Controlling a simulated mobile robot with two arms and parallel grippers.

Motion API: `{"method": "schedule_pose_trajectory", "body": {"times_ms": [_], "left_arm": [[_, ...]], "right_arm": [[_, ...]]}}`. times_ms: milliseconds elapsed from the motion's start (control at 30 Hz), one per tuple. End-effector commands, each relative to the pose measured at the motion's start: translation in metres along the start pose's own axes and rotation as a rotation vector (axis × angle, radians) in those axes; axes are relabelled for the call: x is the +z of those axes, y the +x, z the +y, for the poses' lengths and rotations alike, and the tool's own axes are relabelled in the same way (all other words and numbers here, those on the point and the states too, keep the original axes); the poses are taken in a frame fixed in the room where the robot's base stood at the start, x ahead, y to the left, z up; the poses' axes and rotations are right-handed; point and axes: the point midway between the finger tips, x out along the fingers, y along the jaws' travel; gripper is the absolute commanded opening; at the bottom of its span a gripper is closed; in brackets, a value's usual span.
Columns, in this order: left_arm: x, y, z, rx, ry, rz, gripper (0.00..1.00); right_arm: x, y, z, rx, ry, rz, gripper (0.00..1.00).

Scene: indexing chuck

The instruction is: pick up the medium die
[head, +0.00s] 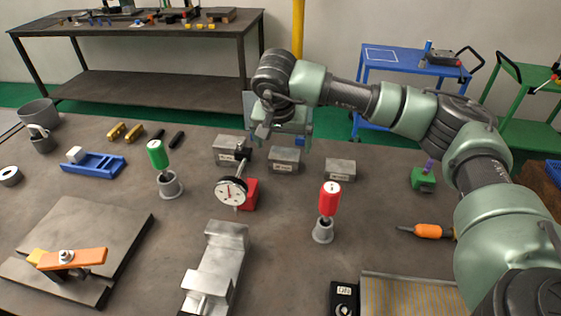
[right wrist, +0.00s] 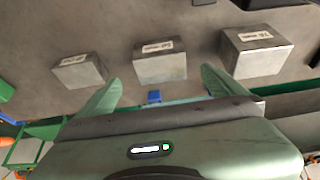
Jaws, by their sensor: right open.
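Three grey metal blocks with white labels stand in a row on the bench. The middle-sized one, the medium die (head: 284,162), is between the larger block (head: 229,147) and the smaller block (head: 340,170). In the right wrist view the medium die (right wrist: 160,66) is at upper centre, with the small block (right wrist: 80,73) left and the large block (right wrist: 257,56) right. My right gripper (head: 281,136) is open and empty, behind and above the medium die. Its two green fingers (right wrist: 161,84) point toward the die, one to each side in the picture. My left gripper is out of view.
A dial indicator (head: 231,191) with a red base stands in front of the large block. A red-handled tool (head: 328,205) stands front right, a green-handled one (head: 157,155) left. A vise (head: 217,265) lies in front. A small blue piece (right wrist: 154,97) shows between the fingers.

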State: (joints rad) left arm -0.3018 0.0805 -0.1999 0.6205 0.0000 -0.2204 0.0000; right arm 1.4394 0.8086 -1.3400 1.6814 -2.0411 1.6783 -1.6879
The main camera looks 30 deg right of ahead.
Motion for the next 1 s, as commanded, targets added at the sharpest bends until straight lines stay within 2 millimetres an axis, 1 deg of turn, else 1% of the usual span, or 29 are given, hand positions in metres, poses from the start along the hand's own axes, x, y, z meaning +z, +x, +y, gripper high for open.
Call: {"method": "schedule_pose_trajectory", "body": {"times_ms": [33, 267, 400, 500, 600, 800, 833, 867, 900, 967, 1000], "left_arm": [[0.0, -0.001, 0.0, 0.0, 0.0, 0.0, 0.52], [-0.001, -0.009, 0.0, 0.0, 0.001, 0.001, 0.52], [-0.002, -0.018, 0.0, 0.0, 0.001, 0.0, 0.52], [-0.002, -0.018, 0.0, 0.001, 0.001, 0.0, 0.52], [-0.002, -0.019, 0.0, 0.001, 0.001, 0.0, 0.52], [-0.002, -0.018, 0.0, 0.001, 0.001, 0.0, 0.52], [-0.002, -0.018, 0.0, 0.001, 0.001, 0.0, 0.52], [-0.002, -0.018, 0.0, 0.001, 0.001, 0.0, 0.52], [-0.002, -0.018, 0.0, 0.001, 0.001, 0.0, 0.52], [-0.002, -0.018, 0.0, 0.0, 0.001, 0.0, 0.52], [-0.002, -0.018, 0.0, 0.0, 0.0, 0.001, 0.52]], "right_arm": [[0.001, 0.006, 0.001, 0.003, 0.0, -0.002, 0.98], [-0.001, 0.03, 0.0, 0.003, -0.001, -0.003, 0.98], [-0.002, 0.051, -0.002, 0.003, 0.0, -0.003, 0.98], [-0.002, 0.065, -0.002, 0.002, 0.0, -0.002, 0.98], [-0.002, 0.072, -0.001, 0.002, 0.0, -0.001, 0.98], [-0.002, 0.074, -0.002, 0.001, -0.001, 0.0, 0.98], [-0.002, 0.073, -0.002, 0.001, -0.001, 0.0, 0.95], [-0.002, 0.073, -0.002, 0.0, -0.001, 0.0, 0.87], [-0.002, 0.073, -0.002, 0.0, -0.001, 0.0, 0.76], [-0.002, 0.073, -0.002, 0.0, -0.001, 0.0, 0.59], [-0.002, 0.073, -0.002, 0.0, -0.001, 0.0, 0.48]]}}
